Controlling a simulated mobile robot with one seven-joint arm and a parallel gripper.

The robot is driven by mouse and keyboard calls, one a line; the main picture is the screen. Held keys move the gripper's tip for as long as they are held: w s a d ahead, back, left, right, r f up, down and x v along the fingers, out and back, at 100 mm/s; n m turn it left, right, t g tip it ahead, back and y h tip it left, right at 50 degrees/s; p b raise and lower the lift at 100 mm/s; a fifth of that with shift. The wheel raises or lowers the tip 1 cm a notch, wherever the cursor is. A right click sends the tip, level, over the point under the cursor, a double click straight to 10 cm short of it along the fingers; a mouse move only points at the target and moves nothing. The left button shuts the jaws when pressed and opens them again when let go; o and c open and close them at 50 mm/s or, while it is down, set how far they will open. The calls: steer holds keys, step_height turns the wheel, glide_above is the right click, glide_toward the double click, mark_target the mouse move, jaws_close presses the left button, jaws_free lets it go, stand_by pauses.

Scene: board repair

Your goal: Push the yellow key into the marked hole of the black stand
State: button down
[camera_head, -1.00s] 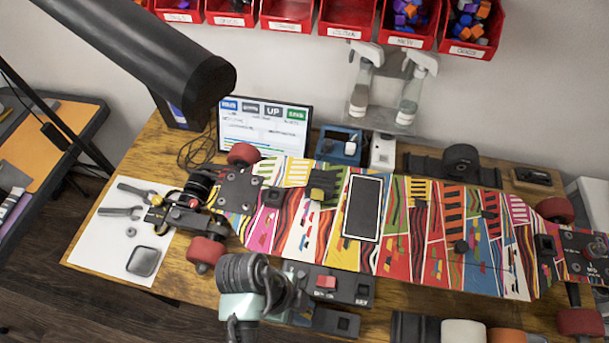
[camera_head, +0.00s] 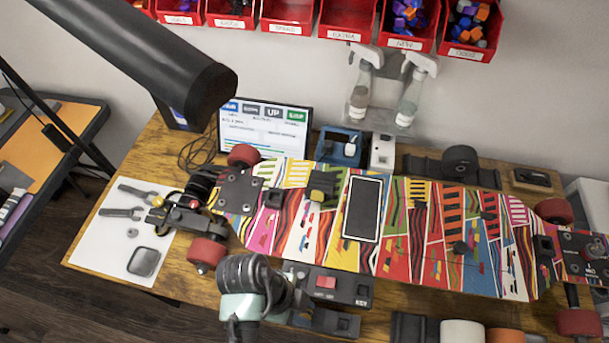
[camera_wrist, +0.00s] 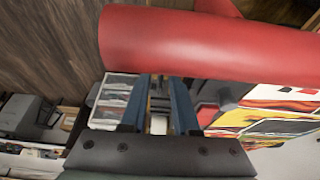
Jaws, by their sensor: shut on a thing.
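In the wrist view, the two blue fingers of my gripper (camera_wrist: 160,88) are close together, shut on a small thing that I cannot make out. A low black unit (camera_head: 345,288) with a red square lies at the bench's front edge. A black part with a square opening (camera_head: 343,324) is in front of it.
The long patterned skateboard (camera_head: 408,235) fills the middle of the bench. A red wheel (camera_head: 207,250) is left of my wrist; a large red cylinder (camera_wrist: 200,45) is close in the wrist view. A white sheet with tools (camera_head: 112,240) lies left. A screen (camera_head: 265,127) stands behind.

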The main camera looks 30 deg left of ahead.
steer(key=shift+f, duration=1.05)
stand_by(1.4)
steer(key=c, duration=0.6)
jaws_free()
steer(key=shift+r, duration=0.1)
steer(key=shift+w, duration=0.1)
steer(key=shift+c, duration=0.4)
steer(key=shift+o, duration=0.4)
steer(key=shift+r, duration=0.1)
steer(key=shift+r, duration=0.15)
